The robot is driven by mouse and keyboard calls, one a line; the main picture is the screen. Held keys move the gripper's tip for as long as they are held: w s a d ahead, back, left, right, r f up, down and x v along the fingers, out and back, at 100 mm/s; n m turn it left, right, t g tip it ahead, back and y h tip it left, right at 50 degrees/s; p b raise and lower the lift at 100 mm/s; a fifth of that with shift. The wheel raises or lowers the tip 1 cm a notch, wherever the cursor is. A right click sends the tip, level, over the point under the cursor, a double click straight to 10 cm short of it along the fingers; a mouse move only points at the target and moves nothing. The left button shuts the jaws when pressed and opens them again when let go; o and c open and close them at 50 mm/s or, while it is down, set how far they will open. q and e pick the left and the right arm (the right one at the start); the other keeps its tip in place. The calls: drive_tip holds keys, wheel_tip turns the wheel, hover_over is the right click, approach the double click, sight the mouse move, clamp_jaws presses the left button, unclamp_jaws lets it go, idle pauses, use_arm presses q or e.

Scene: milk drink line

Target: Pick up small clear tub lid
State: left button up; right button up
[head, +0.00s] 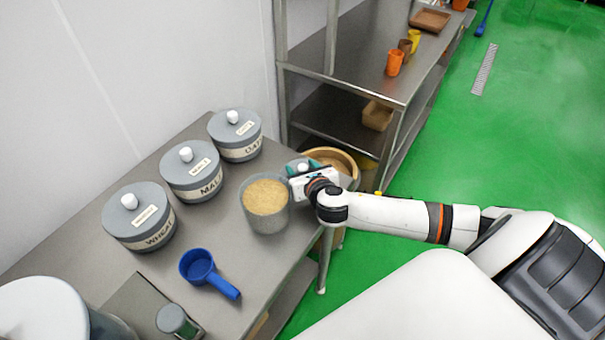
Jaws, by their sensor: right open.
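A small greyish lid (296,163) with a pale knob shows at the table's right corner, just behind the open tub; I take it to be the clear tub lid. My right gripper (303,167) is at this lid, its teal fingers open on either side of the knob. The wrist covers part of the lid, and I cannot tell whether the fingers touch it. The tub (250,215) stands uncovered just left of the gripper, filled with tan grain. My left gripper is not in view.
Three grey lidded canisters (187,180) stand along the wall side. A blue scoop (198,268) lies in front of the tub. A steel shelf (365,85) stands beyond.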

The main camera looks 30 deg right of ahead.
clamp_jaws()
